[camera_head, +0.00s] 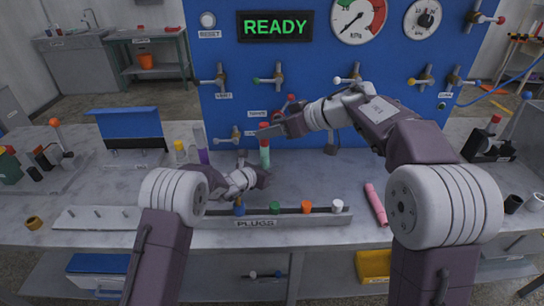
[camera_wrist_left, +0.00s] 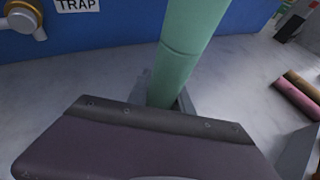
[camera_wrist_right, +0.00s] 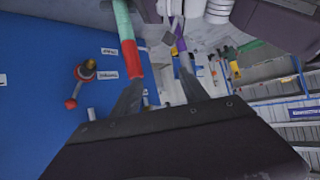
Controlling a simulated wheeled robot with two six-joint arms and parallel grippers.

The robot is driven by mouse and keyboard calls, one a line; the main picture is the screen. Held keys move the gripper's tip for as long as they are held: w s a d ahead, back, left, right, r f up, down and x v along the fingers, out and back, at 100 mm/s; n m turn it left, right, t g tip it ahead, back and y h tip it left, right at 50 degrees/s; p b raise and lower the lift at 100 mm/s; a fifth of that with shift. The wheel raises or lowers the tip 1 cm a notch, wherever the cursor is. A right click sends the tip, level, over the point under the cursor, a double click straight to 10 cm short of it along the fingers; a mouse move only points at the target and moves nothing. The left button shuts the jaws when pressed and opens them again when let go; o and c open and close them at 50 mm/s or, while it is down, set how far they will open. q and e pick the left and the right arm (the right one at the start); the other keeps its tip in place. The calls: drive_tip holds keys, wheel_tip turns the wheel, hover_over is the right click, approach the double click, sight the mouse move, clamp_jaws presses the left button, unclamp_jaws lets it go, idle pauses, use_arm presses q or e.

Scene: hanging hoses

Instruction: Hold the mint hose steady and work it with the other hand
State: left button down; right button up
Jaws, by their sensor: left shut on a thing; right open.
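The mint hose (camera_head: 265,154) stands roughly upright in front of the blue panel, with a red section (camera_head: 265,129) at its upper end. My left gripper (camera_head: 262,175) is shut on its lower part; the left wrist view shows the mint hose (camera_wrist_left: 185,55) between the jaws. My right gripper (camera_head: 264,131) is open at the red section. In the right wrist view the mint hose (camera_wrist_right: 123,20) and its red section (camera_wrist_right: 132,58) lie by the left finger, apparently ungripped. The lower end is hidden by my left gripper.
A purple hose (camera_head: 201,146) stands left of the mint one. A labelled plug rack (camera_head: 290,221) with coloured plugs lies in front. A pink hose (camera_head: 376,204) lies on the bench at right. Valves stick out from the blue panel (camera_head: 300,75) behind.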

drive_tip(key=s+a+r+t+y, duration=0.25)
drive_tip(key=a+y, duration=0.25)
drive_tip(key=a, duration=0.4)
drive_tip(key=m+t+h, duration=0.6)
drive_tip(key=t+h, duration=0.2)
drive_tip(key=h, duration=0.1)
approach(261, 123)
drive_tip(key=f, duration=0.1)
drive_tip(key=x, duration=1.2)
drive_tip(key=shift+w+d+f, duration=0.2)
drive_tip(key=shift+w+f, duration=0.05)
drive_tip(key=shift+w, duration=0.1)
clamp_jaws()
